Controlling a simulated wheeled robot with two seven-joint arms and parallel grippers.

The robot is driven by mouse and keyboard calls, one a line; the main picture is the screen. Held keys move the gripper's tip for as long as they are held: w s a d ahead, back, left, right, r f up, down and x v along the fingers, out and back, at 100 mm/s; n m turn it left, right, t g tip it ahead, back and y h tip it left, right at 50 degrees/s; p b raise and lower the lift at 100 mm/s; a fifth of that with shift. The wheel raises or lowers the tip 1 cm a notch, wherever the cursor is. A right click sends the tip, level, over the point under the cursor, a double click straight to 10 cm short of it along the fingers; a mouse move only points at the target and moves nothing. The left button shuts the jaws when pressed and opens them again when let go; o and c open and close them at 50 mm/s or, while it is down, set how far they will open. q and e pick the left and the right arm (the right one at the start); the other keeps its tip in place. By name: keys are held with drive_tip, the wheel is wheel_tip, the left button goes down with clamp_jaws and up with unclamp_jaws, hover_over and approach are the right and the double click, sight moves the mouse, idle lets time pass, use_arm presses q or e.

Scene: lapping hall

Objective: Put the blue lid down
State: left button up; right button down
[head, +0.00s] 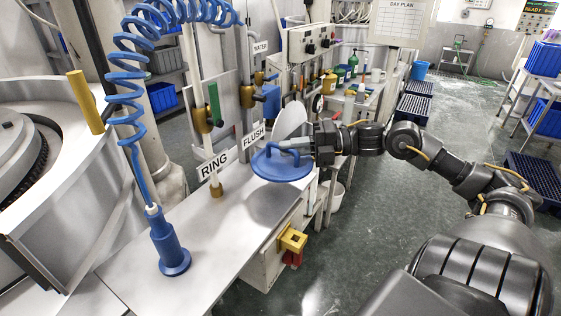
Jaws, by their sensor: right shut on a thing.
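The blue lid (280,166) is a round disc with a raised handle on top. My right gripper (290,146) is shut on the lid's handle. The lid is roughly level over the right end of the grey metal bench top (222,238). A shadow lies on the bench below and left of it, so it looks held a little above the surface. Its exact height cannot be told. My left gripper is not in view.
A blue nozzle (167,240) on a coiled blue hose stands on the bench. Behind the lid are valve pipes with RING (214,165) and FLUSH (254,136) signs and a pale round disc (291,119). A yellow-and-red switch (292,241) sits on the bench front. The front bench top is clear.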

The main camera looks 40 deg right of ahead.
drive_tip(key=s+d+r+b, duration=0.2)
drive_tip(key=s+d+r, duration=0.2)
drive_tip(key=s, duration=0.5)
drive_tip(key=shift+d+r+b, duration=0.3)
drive_tip(key=shift+d+r, duration=0.1)
drive_tip(key=shift+r, duration=0.3)
